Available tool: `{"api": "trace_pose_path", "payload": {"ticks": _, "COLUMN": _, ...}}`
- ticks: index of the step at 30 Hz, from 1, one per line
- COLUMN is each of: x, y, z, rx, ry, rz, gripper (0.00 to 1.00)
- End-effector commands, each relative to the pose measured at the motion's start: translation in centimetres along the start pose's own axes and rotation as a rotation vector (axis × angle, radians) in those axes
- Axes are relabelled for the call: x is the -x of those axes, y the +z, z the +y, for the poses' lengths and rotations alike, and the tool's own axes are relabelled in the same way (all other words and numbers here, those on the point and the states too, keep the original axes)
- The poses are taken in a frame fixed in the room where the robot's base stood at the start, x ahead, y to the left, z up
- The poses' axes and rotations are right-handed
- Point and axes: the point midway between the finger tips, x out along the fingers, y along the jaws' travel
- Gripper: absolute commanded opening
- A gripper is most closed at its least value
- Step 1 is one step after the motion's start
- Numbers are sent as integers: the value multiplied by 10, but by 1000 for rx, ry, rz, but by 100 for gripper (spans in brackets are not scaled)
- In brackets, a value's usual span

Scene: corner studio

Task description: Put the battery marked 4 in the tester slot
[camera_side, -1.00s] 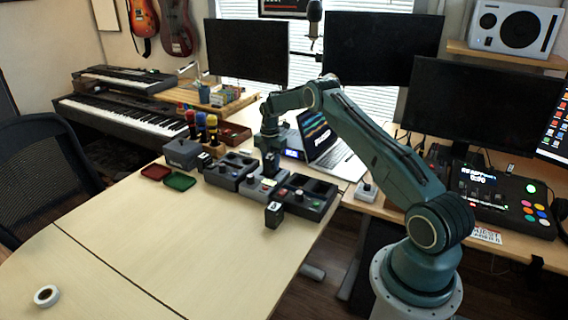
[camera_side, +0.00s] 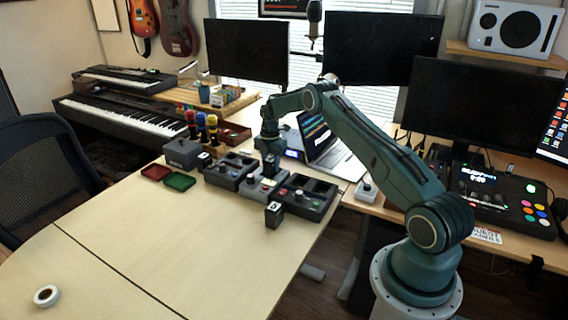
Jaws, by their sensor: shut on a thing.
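My gripper (camera_side: 269,148) is shut on a dark, blocky battery (camera_side: 270,165) and holds it upright over the row of testers. The number on this battery is too small to read. The battery is over or at the middle tester (camera_side: 262,187); I cannot tell whether it touches a slot. Another dark battery with a white mark (camera_side: 273,214) stands on the table in front of the right tester (camera_side: 312,207). A further small dark block with a white mark (camera_side: 204,160) stands by the left tester (camera_side: 222,180). Their marks are not clearly legible.
A red tray (camera_side: 156,172) and a green tray (camera_side: 180,181) lie left of the testers. A grey box (camera_side: 181,153) and upright coloured-top tools (camera_side: 201,125) stand behind. A laptop (camera_side: 325,140) is behind the gripper. The front table is clear except for a white roll (camera_side: 46,296).

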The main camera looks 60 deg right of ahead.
Motion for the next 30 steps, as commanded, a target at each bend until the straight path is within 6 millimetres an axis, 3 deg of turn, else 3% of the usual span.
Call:
{"api": "trace_pose_path", "payload": {"ticks": 14, "x": -6, "y": 0, "z": 0, "rx": 0, "ry": 1, "rz": -1, "gripper": 3}}
{"api": "trace_pose_path", "payload": {"ticks": 15, "x": -6, "y": 0, "z": 0, "rx": 0, "ry": 2, "rz": -1, "gripper": 38}}
{"api": "trace_pose_path", "payload": {"ticks": 16, "x": -6, "y": 0, "z": 0, "rx": 0, "ry": 2, "rz": -1, "gripper": 43}}
{"api": "trace_pose_path", "payload": {"ticks": 30, "x": -2, "y": 0, "z": 0, "rx": 0, "ry": 0, "rz": 0, "gripper": 43}}
